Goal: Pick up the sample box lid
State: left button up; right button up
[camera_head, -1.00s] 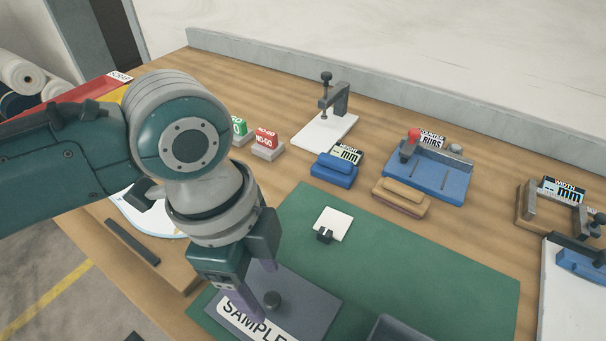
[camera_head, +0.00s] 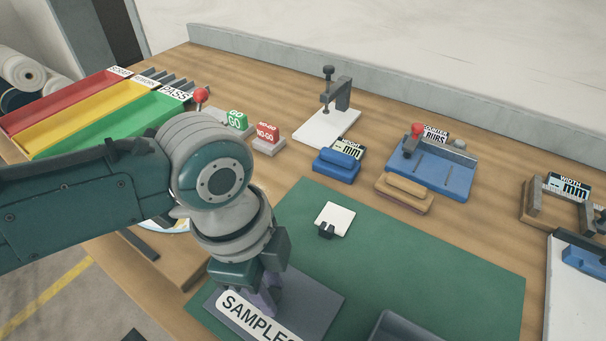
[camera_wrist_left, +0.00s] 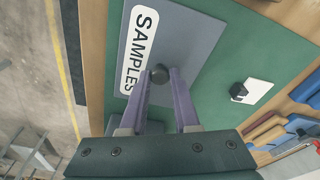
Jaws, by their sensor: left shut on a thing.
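The sample box lid (camera_head: 318,294) is a flat grey plate with a white SAMPLES label and a dark round knob. It is at the bottom middle of the head view, over the green mat. In the left wrist view the lid (camera_wrist_left: 190,40) fills the upper middle, and its knob (camera_wrist_left: 159,73) sits between the purple fingertips. My left gripper (camera_head: 268,302) is shut on this knob from above. The fingers hide the knob in the head view. I cannot tell whether the lid is clear of what is beneath it. My right gripper is out of view.
A green mat (camera_head: 430,270) lies around the lid, with a white square piece in a dark clip (camera_head: 334,220) on it. A dark grey tray (camera_head: 400,325) is right of the lid. Blue and tan blocks, gauges and the red, yellow and green bins (camera_head: 150,122) stand farther back.

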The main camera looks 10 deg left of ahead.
pick_arm(q)
grip_shut()
